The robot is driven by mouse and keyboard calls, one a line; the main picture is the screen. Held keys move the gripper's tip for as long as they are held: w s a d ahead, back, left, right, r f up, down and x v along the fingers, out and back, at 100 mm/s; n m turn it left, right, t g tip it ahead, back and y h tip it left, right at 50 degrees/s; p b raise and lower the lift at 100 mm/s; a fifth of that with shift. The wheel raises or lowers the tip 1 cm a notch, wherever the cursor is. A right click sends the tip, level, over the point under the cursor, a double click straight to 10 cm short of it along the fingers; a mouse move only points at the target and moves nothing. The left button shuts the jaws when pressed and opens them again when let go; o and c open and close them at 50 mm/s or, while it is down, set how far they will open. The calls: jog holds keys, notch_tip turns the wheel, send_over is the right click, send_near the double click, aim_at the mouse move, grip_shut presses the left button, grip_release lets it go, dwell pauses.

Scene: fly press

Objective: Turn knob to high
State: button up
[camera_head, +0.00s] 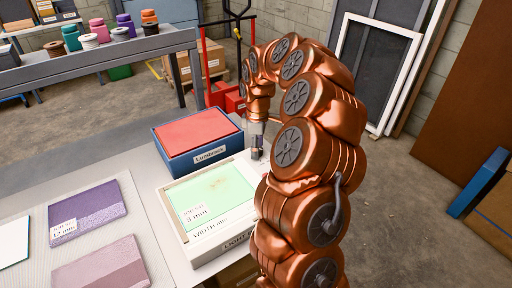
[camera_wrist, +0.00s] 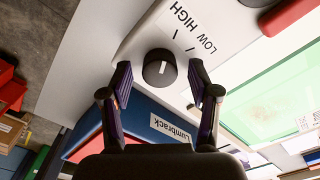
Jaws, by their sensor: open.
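The round black knob (camera_wrist: 160,68) sits on a white panel in the wrist view, with a small pale mark on its top. The words HIGH (camera_wrist: 183,17) and LOW (camera_wrist: 207,44) are printed above and to the right of it, each with a short tick line. I cannot tell exactly where the knob's mark points. My gripper (camera_wrist: 160,74) is open, with one finger on each side of the knob and visible gaps between. In the head view my gripper (camera_head: 256,140) points down at the far corner of the light box (camera_head: 232,238); the knob is not clear there.
A blue box labelled Lumbrack (camera_head: 205,158) with a red top stands close beside my gripper. A green sheet (camera_head: 215,195) lies on the light box. Purple (camera_head: 95,208) and pink (camera_head: 105,265) samples lie on the table to the left. A shelf with spools (camera_head: 90,40) stands behind.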

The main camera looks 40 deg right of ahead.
notch_tip(320, 180, up, 12)
dwell(0.6)
dwell(0.5)
jog(key=s+a+r+m, duration=0.1)
jog(key=s+a, duration=0.4)
jog(key=a, duration=0.4)
jog(key=s+a+r+m, duration=0.1)
jog(key=s+a+r, duration=0.1)
jog(key=s+a, duration=0.5)
jog(key=s+a+f+m+g, duration=0.1)
jog(key=s+a+f+m, duration=0.2)
jog(key=s, duration=0.7)
jog(key=s+a+f+m, duration=0.3)
jog(key=s+a, duration=0.3)
jog(key=s, duration=0.4)
jog(key=shift+s+f+m+g, duration=0.3)
jog(key=shift+f+g, duration=0.1)
jog(key=shift+f, duration=0.4)
